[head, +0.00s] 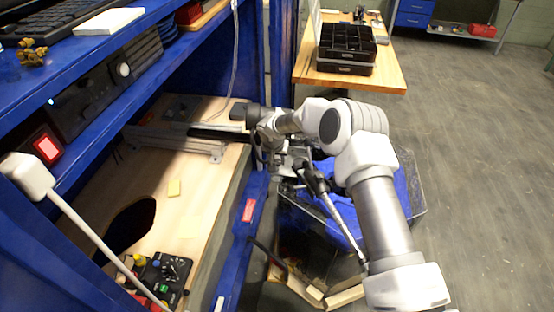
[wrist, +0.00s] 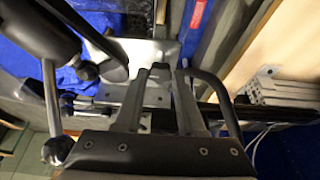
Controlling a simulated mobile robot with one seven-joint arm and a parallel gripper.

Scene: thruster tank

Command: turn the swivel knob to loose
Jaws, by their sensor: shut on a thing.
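My gripper (wrist: 161,75) is at the centre of the wrist view, with its two grey fingers around a small dark part, the swivel knob (wrist: 160,70). The jaws are shut on it, and the fingers hide most of it. How far the knob is turned cannot be told. In the head view my gripper (head: 284,163) is beside the front edge of the blue bench, and my wrist hides the knob there. A pale metal plate (wrist: 150,52) lies behind the fingertips in the wrist view.
A dark rounded handle (wrist: 113,71) and a metal rod (wrist: 50,100) stand close left of the fingers. An aluminium rail (head: 175,143) lies on the bench's wooden shelf. A clear bin with blue contents (head: 408,185) is below my arm. Open floor (head: 470,130) is at right.

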